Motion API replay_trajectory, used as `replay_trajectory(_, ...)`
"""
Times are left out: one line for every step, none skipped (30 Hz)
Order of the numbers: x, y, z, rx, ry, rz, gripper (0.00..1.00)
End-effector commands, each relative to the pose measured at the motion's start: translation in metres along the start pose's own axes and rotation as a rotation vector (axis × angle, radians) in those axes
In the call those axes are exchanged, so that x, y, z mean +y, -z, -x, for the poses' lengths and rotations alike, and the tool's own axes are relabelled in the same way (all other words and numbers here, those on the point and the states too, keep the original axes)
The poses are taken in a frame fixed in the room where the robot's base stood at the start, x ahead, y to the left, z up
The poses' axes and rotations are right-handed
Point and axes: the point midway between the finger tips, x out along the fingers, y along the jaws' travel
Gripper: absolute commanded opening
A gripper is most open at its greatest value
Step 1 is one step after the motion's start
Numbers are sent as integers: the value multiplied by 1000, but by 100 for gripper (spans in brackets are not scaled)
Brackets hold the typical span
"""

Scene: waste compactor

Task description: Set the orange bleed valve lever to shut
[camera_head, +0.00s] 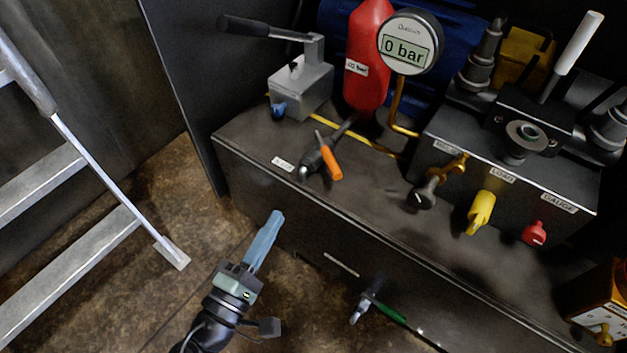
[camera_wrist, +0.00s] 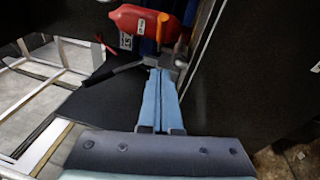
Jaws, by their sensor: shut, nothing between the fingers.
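The orange bleed valve lever (camera_head: 329,160) sits on a small valve on top of the dark cabinet, behind a white label. In the head view it slants down to the right, across the valve body. It also shows in the wrist view (camera_wrist: 162,27), just beyond the fingertips and in front of the red cylinder. My gripper (camera_head: 277,216) has blue fingers pressed together with nothing between them. In the head view it is in front of the cabinet, below and left of the lever, and apart from it. The fingers also show in the wrist view (camera_wrist: 159,70).
A gauge (camera_head: 409,42) reads 0 bar beside a red cylinder (camera_head: 369,60). A block with a yellow lever (camera_head: 481,211) and a red knob (camera_head: 534,233) stands right. A green-handled valve (camera_head: 388,311) is on the cabinet front. A pump handle (camera_head: 244,27) overhangs left.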

Motion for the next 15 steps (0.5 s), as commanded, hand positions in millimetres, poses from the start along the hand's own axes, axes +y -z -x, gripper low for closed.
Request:
replay_trajectory(-2, 0, -10, -4, -2, -3, 0)
replay_trajectory(-2, 0, -17, -5, -2, -2, 0)
replay_trajectory(-2, -1, -26, -6, -2, -2, 0)
replay_trajectory(-3, -1, -33, -5, -2, -3, 0)
replay_trajectory(-2, 0, -39, -5, -2, -4, 0)
replay_trajectory(-3, 0, -48, -4, -2, -2, 0)
replay_trajectory(-3, -1, -55, -6, -2, -3, 0)
replay_trajectory(-3, 0, -62, -4, -2, -4, 0)
replay_trajectory(-3, 0, -70, -4, -2, -2, 0)
replay_trajectory(-2, 0, -76, -3, -2, -2, 0)
replay_trajectory(-3, -1, -81, -4, -1, -3, 0)
replay_trajectory(-3, -6, -86, -5, 1, -2, 0)
replay_trajectory(-3, -10, -89, -5, 1, -1, 0)
replay_trajectory(-2, -13, -92, -3, 1, -1, 0)
replay_trajectory(-2, -18, -95, -4, 1, -2, 0)
